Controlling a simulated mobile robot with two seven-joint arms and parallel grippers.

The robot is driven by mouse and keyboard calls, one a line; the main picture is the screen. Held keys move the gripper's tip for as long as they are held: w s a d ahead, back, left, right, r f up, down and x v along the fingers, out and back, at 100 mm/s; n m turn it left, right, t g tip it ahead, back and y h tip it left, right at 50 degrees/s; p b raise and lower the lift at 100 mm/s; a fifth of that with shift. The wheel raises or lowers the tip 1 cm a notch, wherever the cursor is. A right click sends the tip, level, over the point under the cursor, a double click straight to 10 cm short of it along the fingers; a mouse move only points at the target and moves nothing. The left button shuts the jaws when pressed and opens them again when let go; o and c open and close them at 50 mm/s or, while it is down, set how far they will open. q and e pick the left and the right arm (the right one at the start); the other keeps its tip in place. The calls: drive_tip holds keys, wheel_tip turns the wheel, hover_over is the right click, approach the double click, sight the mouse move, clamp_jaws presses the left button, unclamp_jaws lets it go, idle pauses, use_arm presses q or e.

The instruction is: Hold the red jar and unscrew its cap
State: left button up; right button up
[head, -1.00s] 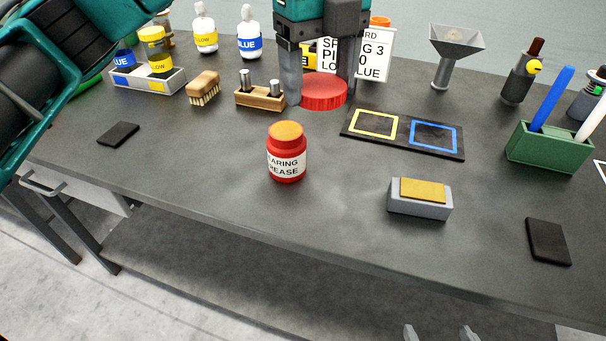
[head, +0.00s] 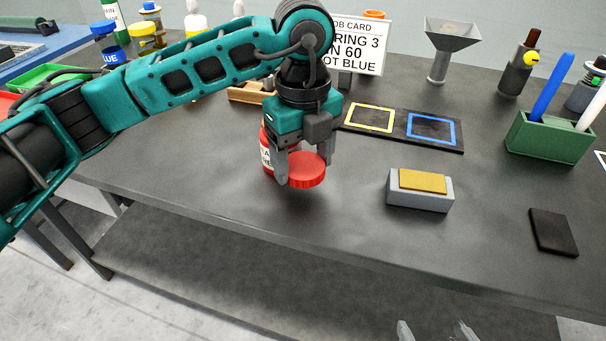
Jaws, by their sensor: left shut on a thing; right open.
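My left gripper (head: 303,167) points down and is shut on the red cap (head: 308,174), which is apart from the jar. The cap is in front and to the right of the red jar (head: 267,150), low over the bench. A soft shadow lies below the cap. The jar stands upright on the bench with a white label, and my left gripper hides most of it, including its mouth. Two grey fingertips of my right gripper (head: 437,331) show at the bottom edge, spread apart and empty, away from the jar.
A grey block with a yellow top (head: 419,190) stands to the right. Behind it lies a black mat with yellow and blue squares (head: 402,128). A job card (head: 358,45), a funnel stand (head: 438,70) and a green pen holder (head: 547,138) stand further back. The bench front is clear.

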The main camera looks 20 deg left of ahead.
sight(303, 164)
use_arm(q)
wheel_tip(303, 164, down, 3)
drive_tip(key=shift+f, duration=0.35)
drive_tip(key=shift+f+b, duration=0.15)
drive_tip(key=shift+b, duration=0.2)
drive_tip(key=o, duration=1.2)
drive_tip(key=shift+c, duration=0.2)
